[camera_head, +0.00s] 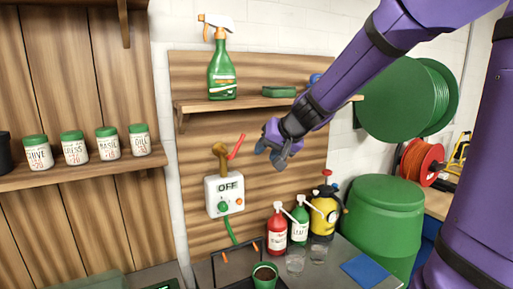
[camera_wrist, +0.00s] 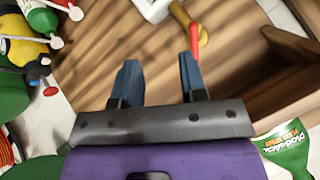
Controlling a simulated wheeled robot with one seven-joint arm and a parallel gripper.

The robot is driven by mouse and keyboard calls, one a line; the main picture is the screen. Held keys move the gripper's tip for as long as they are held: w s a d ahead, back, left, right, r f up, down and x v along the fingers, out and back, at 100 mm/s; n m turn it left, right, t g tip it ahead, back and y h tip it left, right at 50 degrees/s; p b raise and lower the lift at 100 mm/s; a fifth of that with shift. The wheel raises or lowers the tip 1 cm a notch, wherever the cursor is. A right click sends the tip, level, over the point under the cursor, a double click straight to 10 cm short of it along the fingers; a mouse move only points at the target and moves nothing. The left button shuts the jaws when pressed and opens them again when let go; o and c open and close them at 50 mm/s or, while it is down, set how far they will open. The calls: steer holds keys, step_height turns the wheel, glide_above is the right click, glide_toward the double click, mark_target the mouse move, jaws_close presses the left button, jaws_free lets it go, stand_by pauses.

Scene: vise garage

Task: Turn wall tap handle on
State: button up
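The brass wall tap (camera_head: 220,153) is on the wooden wall panel, above a white box (camera_head: 211,196) marked OFF. Its red handle (camera_head: 236,147) slants up and to the right. My gripper (camera_head: 268,153) is just right of the handle, with a gap between them in the head view. In the wrist view, the gripper (camera_wrist: 159,62) is open and nothing is between its fingers. The red handle (camera_wrist: 195,38) overlaps the tip of the right finger there; I cannot tell whether they touch. Part of the brass tap (camera_wrist: 181,14) shows at the top edge.
A wooden shelf (camera_head: 235,104) above the tap holds a green spray bottle (camera_head: 222,75). Below stand a red bottle (camera_head: 277,235), a green bottle (camera_head: 299,228) and a yellow sprayer (camera_head: 323,218). A green hose (camera_head: 231,230) hangs under the box. The panel right of the tap is bare.

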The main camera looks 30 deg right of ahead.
steer(key=shift+s+d, duration=0.15)
steer(key=shift+s, duration=0.3)
steer(key=shift+f, duration=0.1)
steer(key=c, duration=0.4)
steer(key=f, duration=0.1)
steer(key=f+g+y, duration=0.1)
steer(key=f, duration=0.1)
steer(key=a+f+y, duration=0.1)
steer(key=shift+w+f+m+g, duration=0.3)
steer(key=shift+w+f+g, duration=0.05)
steer(key=shift+w+g, duration=0.05)
jaws_close()
step_height(320, 180, down, 4)
steer(key=f+m+g+y, duration=0.1)
steer(key=y, duration=0.4)
steer(key=w+d+r+m+t+y, duration=0.2)
steer(key=d+m+t+y, duration=0.3)
steer(key=d+t+y, duration=0.35)
steer(key=x, duration=1.3)
steer(key=shift+w, duration=0.3)
